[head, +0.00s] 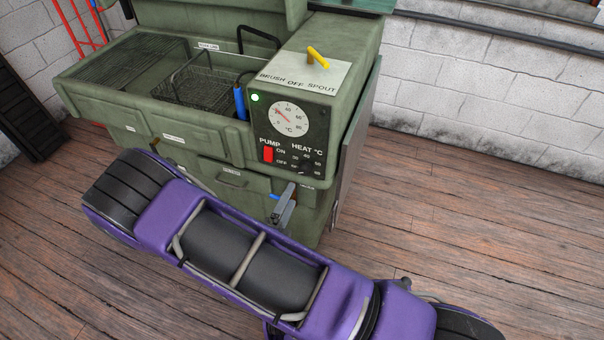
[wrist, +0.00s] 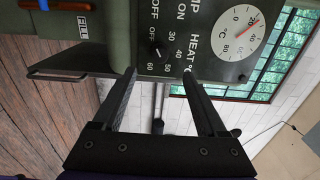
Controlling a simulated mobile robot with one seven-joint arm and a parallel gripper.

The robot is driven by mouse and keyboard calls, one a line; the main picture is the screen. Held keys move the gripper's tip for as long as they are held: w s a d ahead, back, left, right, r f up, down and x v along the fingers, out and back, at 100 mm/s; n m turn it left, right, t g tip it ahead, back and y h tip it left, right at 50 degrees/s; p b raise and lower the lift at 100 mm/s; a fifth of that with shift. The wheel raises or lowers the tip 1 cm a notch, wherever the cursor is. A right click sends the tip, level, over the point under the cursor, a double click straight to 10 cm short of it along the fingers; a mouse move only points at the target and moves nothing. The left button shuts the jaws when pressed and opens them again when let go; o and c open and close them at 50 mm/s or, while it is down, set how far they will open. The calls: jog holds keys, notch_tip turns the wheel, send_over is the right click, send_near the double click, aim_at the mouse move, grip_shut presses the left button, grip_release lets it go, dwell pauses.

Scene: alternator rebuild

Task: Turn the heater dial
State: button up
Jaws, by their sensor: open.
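The heater dial (head: 305,167) is a small black knob under the HEAT °C label on the front panel of the green washer. In the wrist view the dial (wrist: 158,52) sits inside a ring of marks reading OFF, 30, 40, 50 and 60. Its exact setting is too small to read surely. My gripper (wrist: 159,72) is open and empty, its two dark fingers pointing at the panel, with the dial between and just beyond the tips in the picture. In the head view my gripper (head: 287,195) is just below the dial, partly hiding the lower panel.
A red pump switch (head: 268,154) is left of the dial, and a round temperature gauge (head: 289,118) is above it. A yellow lever (head: 318,55) is on top. The wooden floor (head: 460,200) is clear at right.

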aim_at(303, 172)
jog(key=x, duration=0.9)
jog(key=shift+w, duration=0.15)
grip_shut()
